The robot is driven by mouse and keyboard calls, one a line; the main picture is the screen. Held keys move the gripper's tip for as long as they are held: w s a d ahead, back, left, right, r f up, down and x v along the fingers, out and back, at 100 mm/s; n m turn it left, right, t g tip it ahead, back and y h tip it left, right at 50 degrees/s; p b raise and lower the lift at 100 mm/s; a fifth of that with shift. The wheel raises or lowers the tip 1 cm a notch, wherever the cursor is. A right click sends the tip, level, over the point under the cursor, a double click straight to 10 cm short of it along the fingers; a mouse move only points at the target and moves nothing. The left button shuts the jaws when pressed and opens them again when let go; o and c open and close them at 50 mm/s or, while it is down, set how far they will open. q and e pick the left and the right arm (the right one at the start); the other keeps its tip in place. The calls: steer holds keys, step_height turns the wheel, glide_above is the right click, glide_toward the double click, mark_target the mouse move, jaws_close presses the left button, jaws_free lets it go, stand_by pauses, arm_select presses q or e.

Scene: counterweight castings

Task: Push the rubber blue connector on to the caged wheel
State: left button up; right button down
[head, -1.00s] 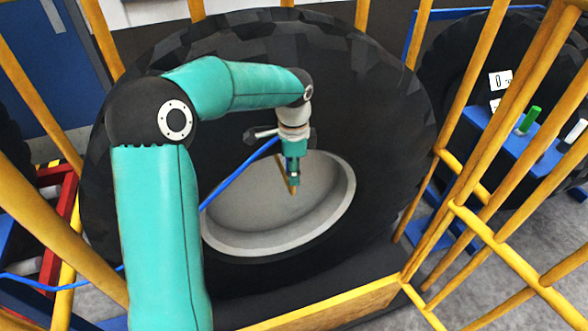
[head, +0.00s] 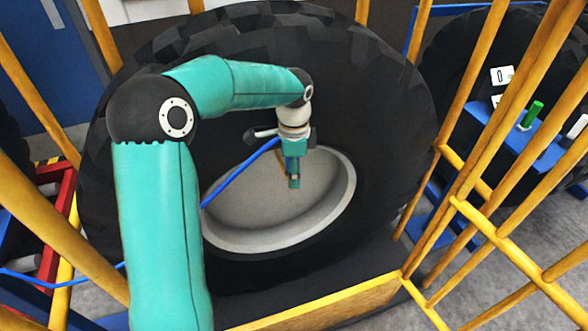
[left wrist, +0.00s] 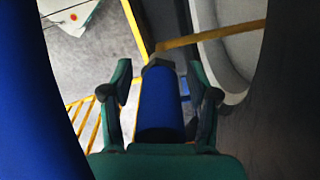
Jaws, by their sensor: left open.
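The caged wheel is a big black tyre (head: 385,110) with a grey dished rim (head: 245,240), standing upright inside yellow bars in the head view. My left gripper (head: 293,181) hangs in front of the rim's upper right, pointing down. In the left wrist view its two green fingers stand apart, with a blue cylinder, which looks like the rubber connector (left wrist: 160,105), between them. A gap shows on the cylinder's left side; I cannot tell whether the right finger touches it. The cylinder's dark end (left wrist: 158,63) points away from the camera. My right gripper is out of view.
Yellow cage bars (head: 470,215) surround the wheel. A blue hose (head: 240,175) runs behind my left arm to the gripper. A blue bench (head: 500,135) with a green cylinder (head: 535,112) stands at right. Grey floor shows beyond the cage.

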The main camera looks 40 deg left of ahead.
arm_select(q)
step_height(320, 180, up, 12)
steer(key=shift+f, duration=0.1)
stand_by(0.5)
stand_by(0.5)
